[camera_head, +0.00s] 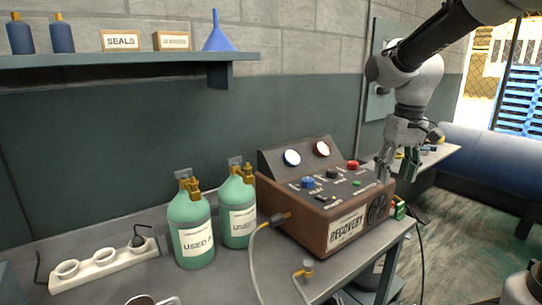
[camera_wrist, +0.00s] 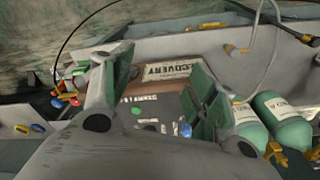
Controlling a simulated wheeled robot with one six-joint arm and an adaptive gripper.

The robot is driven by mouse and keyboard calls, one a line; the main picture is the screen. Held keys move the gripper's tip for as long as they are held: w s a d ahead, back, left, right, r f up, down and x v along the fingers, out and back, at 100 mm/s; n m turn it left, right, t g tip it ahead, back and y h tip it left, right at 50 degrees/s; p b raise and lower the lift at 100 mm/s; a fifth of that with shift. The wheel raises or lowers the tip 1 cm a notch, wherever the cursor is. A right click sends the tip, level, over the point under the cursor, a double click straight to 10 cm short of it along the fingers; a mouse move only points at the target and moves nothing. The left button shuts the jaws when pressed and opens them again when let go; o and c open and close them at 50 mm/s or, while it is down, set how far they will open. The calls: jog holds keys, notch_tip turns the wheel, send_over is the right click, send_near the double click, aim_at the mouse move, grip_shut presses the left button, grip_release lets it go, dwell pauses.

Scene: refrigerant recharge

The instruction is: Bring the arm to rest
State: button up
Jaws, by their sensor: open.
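My gripper (camera_head: 396,166) is open and empty above the right end of the recovery machine. Its two green-padded fingers (camera_wrist: 162,88) stand wide apart in the wrist view, with the machine's panel and label between them. The recovery machine (camera_head: 342,229) is a brown box marked RECOVERY, with two gauges and blue, black, red and green knobs on top. It also shows in the wrist view (camera_wrist: 185,66). My arm reaches in from the upper right and hangs down. In the head view I cannot tell whether the fingers touch the machine.
Two green cylinders (camera_head: 194,235) labelled USED stand left of the machine. A hose (camera_head: 257,262) runs from its front. A white rack (camera_head: 104,265) lies at the bench's left. A wall shelf (camera_head: 130,61) holds bottles, boxes and a blue funnel. A second table (camera_head: 440,156) is behind.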

jog(key=s+d+m+t, duration=0.1)
jog(key=s+d, duration=0.1)
jog(key=s, duration=0.7)
jog(key=s+d+r+m+t, duration=0.1)
jog(key=s+d+t, duration=0.1)
jog(key=s, duration=0.8)
jog(key=shift+s+d+r+t, duration=0.15)
jog(key=shift+s+d+t, duration=0.15)
jog(key=shift+d, duration=0.55)
jog(key=shift+c, duration=0.2)
